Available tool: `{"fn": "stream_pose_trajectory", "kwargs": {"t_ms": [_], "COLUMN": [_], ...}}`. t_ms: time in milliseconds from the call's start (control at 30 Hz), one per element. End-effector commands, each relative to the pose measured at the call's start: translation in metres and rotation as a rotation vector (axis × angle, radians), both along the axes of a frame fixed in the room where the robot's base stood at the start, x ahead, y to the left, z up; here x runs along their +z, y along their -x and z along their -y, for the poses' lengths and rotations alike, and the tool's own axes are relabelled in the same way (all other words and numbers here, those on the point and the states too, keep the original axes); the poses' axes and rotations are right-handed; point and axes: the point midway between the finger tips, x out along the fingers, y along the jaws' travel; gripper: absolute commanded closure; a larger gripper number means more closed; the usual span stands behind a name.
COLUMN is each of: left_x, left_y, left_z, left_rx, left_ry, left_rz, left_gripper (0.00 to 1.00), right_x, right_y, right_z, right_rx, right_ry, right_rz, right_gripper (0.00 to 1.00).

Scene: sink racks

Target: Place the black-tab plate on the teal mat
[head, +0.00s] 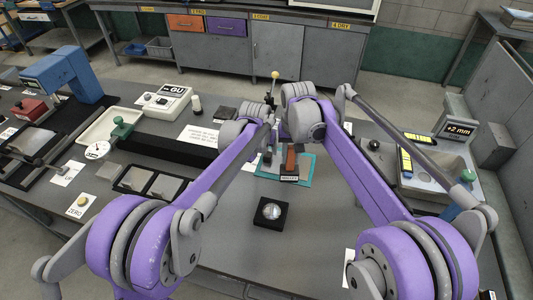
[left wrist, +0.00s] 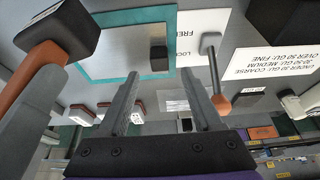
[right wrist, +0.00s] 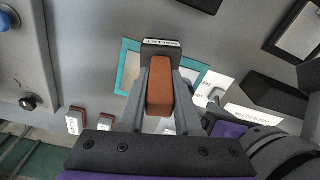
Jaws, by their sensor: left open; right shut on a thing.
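The teal mat (head: 306,172) lies on the bench at mid-picture, below my two grippers. In the left wrist view a silver plate (left wrist: 120,47) with a black tab (left wrist: 159,58) lies on the teal mat (left wrist: 84,73), inside its border. My left gripper (left wrist: 160,78) is open and empty, its fingers pointing toward the tab and apart from it. My right gripper (right wrist: 160,72) is shut on the brown handle of a mallet (right wrist: 160,95). The mallet's black labelled head is over the mat and hides part of it in the head view.
A black block with a round silver disc (head: 271,212) stands in front of the mat. A black tray with grey plates (head: 130,180) lies left. A grey sink unit (head: 425,178) is at right.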

Motion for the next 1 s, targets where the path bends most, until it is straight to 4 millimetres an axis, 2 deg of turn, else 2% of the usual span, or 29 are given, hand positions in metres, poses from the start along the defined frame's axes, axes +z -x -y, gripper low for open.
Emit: {"fn": "stream_pose_trajectory", "kwargs": {"t_ms": [100,233,400,567,667,767,867,1000], "left_x": [0.023,0.04,0.051,0.052,0.056,0.063,0.07,0.075], "left_y": [0.009,0.016,0.02,0.022,0.032,0.052,0.083,0.135], "left_z": [-0.002,-0.003,-0.004,-0.005,-0.011,-0.024,-0.04,-0.063], "left_rx": [0.0,0.0,0.0,0.001,0.008,0.022,0.04,0.071], "left_ry": [0.0,0.0,0.0,-0.001,0.0,0.001,0.003,0.006], "left_rz": [0.0,0.0,0.0,0.0,0.003,0.01,0.02,0.034], "left_gripper": [0.33,0.33,0.33,0.33,0.33,0.33,0.33,0.33], "right_x": [0.001,0.002,0.002,0.002,0.002,0.002,0.002,0.002], "right_y": [0.0,-0.001,-0.001,-0.001,-0.001,-0.001,-0.001,-0.001], "right_z": [0.0,0.0,0.0,0.0,0.0,0.0,0.0,0.0], "right_rx": [0.0,0.0,0.0,0.0,0.0,0.0,0.0,0.0], "right_ry": [0.0,0.0,0.0,0.0,0.0,0.0,0.0,0.0], "right_rz": [0.001,0.001,0.001,0.001,0.001,0.001,0.001,0.001], "right_gripper": [1.0,1.0,1.0,1.0,1.0,1.0,1.0,1.0]}}
